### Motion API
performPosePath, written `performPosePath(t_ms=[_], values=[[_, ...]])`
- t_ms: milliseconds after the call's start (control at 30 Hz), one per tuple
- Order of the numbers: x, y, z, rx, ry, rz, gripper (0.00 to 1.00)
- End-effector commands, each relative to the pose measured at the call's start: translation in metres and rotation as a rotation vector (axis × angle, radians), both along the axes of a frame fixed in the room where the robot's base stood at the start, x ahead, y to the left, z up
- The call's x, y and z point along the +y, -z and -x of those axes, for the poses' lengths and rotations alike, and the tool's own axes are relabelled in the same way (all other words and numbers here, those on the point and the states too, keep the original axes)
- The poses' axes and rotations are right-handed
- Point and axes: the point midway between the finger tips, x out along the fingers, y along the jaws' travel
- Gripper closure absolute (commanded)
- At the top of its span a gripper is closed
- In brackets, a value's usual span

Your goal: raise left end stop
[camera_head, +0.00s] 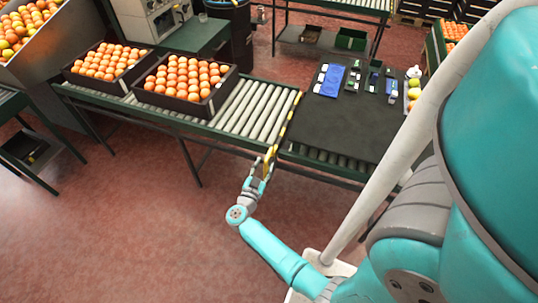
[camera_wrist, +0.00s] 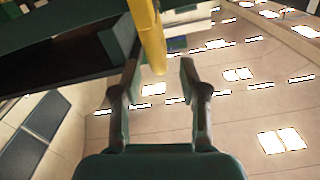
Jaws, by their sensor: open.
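The left end stop (camera_head: 291,118) is a thin yellow bar with dark marks across the right end of the roller conveyor, beside the black mat. A yellow handle-like piece (camera_head: 269,158) hangs at its near end, at the table's front edge. My gripper (camera_head: 263,175) is right at this piece, reaching up from below and in front. In the wrist view, my open gripper (camera_wrist: 160,66) has the yellow piece (camera_wrist: 152,35) coming down from above, its lower end between the two fingertips. A gap shows on both sides, so the fingers are not closed on it.
Two dark crates of oranges (camera_head: 186,84) (camera_head: 108,64) stand on the left rollers (camera_head: 254,107). The black mat (camera_head: 338,125) holds blue and small dark items at its far end. Red floor (camera_head: 130,235) is open at front left.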

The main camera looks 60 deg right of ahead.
Motion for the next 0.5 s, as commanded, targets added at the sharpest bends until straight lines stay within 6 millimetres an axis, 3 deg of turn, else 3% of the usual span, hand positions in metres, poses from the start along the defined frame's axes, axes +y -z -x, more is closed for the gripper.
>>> performPosePath(t_ms=[200,500], values=[[-0.036,0.000,-0.002,0.001,0.002,0.001,0.57],[-0.059,0.000,-0.004,0.001,-0.001,0.000,0.57]])
